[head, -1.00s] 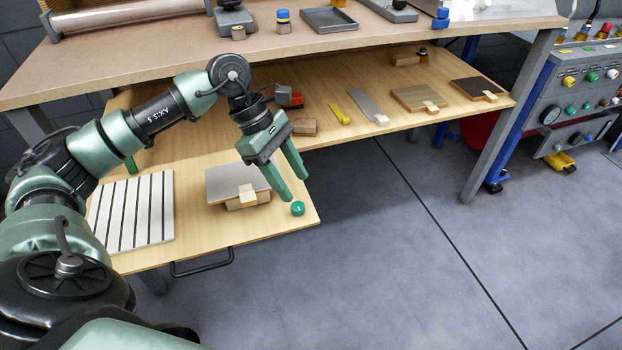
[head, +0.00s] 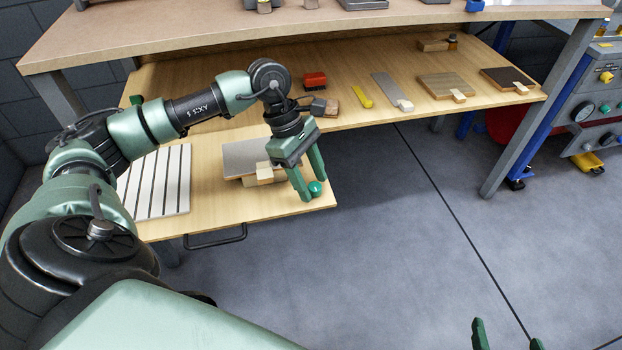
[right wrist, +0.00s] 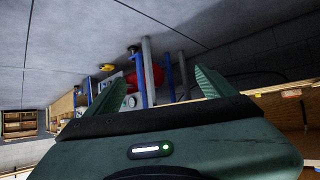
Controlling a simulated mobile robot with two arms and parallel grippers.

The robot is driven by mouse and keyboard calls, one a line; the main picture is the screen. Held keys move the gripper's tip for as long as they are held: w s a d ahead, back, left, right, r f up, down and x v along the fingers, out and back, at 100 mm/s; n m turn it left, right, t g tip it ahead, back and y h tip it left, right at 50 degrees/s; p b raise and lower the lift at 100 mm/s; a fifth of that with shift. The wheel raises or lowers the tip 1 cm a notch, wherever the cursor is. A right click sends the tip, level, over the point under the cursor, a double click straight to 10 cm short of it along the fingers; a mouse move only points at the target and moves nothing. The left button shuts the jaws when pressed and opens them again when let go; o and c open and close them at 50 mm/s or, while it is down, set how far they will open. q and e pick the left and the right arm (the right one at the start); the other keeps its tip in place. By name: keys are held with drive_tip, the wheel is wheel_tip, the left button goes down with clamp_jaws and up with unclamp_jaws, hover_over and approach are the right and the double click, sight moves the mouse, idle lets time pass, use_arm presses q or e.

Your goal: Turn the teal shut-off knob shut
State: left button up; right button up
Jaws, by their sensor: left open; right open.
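The teal knob (head: 315,188) is a small round ball at the front right corner of the pulled-out wooden shelf. My left gripper (head: 311,187) is open, with its two green fingers pointing down on either side of the knob. I cannot tell whether a finger touches it. My right gripper (head: 507,340) shows only its fingertips at the bottom right of the head view, over the floor. In the right wrist view the right gripper (right wrist: 207,82) is open and empty. The knob does not show there.
A grey plate (head: 243,157) on wooden blocks lies just left of the left gripper. A slatted white board (head: 160,182) lies further left. The shelf's black handle (head: 215,240) is at its front. The workbench top (head: 200,45) overhangs behind. Open floor (head: 400,240) lies to the right.

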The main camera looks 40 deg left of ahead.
use_arm(q)
clamp_jaws()
